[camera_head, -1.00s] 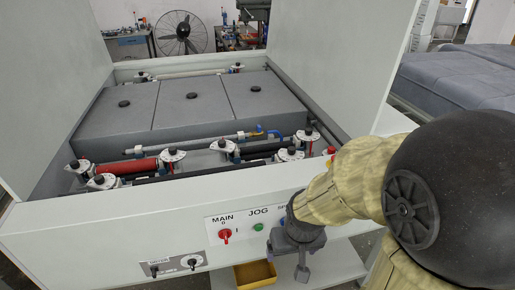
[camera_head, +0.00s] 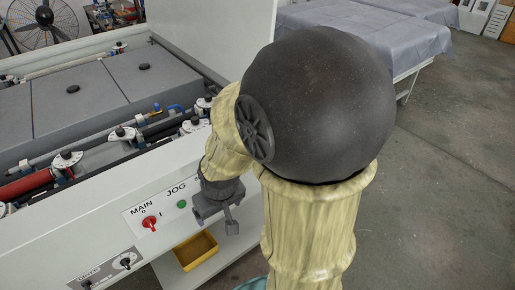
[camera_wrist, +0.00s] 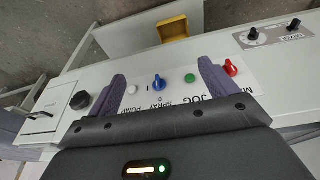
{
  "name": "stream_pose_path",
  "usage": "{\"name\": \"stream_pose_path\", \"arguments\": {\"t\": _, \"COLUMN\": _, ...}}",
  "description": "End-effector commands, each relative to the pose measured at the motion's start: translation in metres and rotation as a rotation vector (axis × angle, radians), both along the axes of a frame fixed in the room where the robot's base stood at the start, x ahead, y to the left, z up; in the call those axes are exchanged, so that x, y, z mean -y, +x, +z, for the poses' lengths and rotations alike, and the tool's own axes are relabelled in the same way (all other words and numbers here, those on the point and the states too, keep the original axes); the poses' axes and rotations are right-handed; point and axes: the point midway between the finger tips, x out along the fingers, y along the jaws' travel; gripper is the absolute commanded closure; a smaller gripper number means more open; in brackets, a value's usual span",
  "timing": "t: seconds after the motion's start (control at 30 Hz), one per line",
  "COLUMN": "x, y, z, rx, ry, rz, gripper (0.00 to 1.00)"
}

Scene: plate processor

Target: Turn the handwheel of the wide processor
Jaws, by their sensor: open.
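The wide processor (camera_head: 75,215) is a large white machine with an open lid and a sloped front panel. Its panel carries a red main switch (camera_head: 149,224), a green jog button (camera_head: 182,204) and a blue spray pump knob (camera_wrist: 158,83). A round black knob (camera_wrist: 80,100) sits farther along the panel; I cannot tell whether it is the handwheel. My gripper (camera_wrist: 162,85) is open and empty. Its fingers appear on either side of the blue knob and green button in the wrist view, apparently above the panel. In the head view my arm hides the panel's right part.
A yellow bin (camera_head: 196,251) stands on a low shelf below the panel. A cloth-covered table (camera_head: 350,35) stands behind at right. The concrete floor (camera_head: 450,150) on the right is clear.

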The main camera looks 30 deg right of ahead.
Motion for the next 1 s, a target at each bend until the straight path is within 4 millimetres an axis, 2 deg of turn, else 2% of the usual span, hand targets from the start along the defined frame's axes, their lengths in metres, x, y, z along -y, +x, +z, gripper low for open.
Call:
{"name": "stream_pose_path", "arguments": {"t": 0.03, "x": 0.013, "y": 0.01, "z": -0.01, "rx": 0.026, "ry": -0.021, "rz": 0.007, "gripper": 0.15}}
{"name": "stream_pose_path", "arguments": {"t": 0.17, "x": 0.057, "y": 0.045, "z": -0.029, "rx": 0.144, "ry": -0.105, "rz": 0.068, "gripper": 0.15}}
{"name": "stream_pose_path", "arguments": {"t": 0.3, "x": 0.112, "y": 0.08, "z": -0.048, "rx": 0.284, "ry": -0.212, "rz": 0.164, "gripper": 0.15}}
{"name": "stream_pose_path", "arguments": {"t": 0.5, "x": 0.183, "y": 0.109, "z": -0.072, "rx": 0.469, "ry": -0.349, "rz": 0.313, "gripper": 0.15}}
{"name": "stream_pose_path", "arguments": {"t": 0.63, "x": 0.223, "y": 0.114, "z": -0.087, "rx": 0.588, "ry": -0.429, "rz": 0.406, "gripper": 0.15}}
{"name": "stream_pose_path", "arguments": {"t": 0.77, "x": 0.258, "y": 0.109, "z": -0.102, "rx": 0.711, "ry": -0.501, "rz": 0.496, "gripper": 0.15}}
{"name": "stream_pose_path", "arguments": {"t": 0.87, "x": 0.281, "y": 0.097, "z": -0.113, "rx": 0.811, "ry": -0.553, "rz": 0.554, "gripper": 0.15}}
{"name": "stream_pose_path", "arguments": {"t": 1.0, "x": 0.308, "y": 0.07, "z": -0.126, "rx": 0.962, "ry": -0.626, "rz": 0.62, "gripper": 0.15}}
